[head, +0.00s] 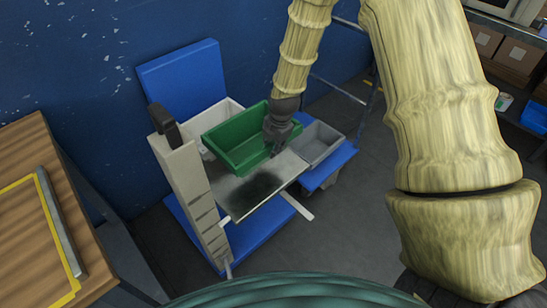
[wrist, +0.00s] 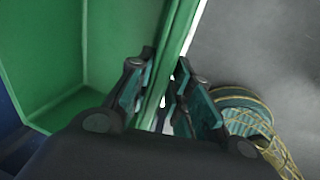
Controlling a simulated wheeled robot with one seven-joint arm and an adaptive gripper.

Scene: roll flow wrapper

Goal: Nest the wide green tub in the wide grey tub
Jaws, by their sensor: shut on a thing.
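The wide green tub (head: 233,153) is open at the top and looks tilted in the head view, above a dark metal plate. My gripper (head: 277,150) is at its right end. In the wrist view my gripper (wrist: 170,95) is shut on the wall of the green tub (wrist: 90,45), with a finger on each side of the rim. A grey tub (head: 320,143) stands open and looks empty, just right of my gripper. A paler grey-white tub (head: 218,114) sits behind the green tub and is partly hidden by it. I cannot tell which one is the wide grey tub.
The dark metal plate (head: 262,187) lies below the green tub, on a stand with a blue base (head: 255,238). A pale upright post (head: 184,185) rises at its left. A blue surface (head: 338,163) is under the grey tub. A wooden table (head: 25,170) is at far left.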

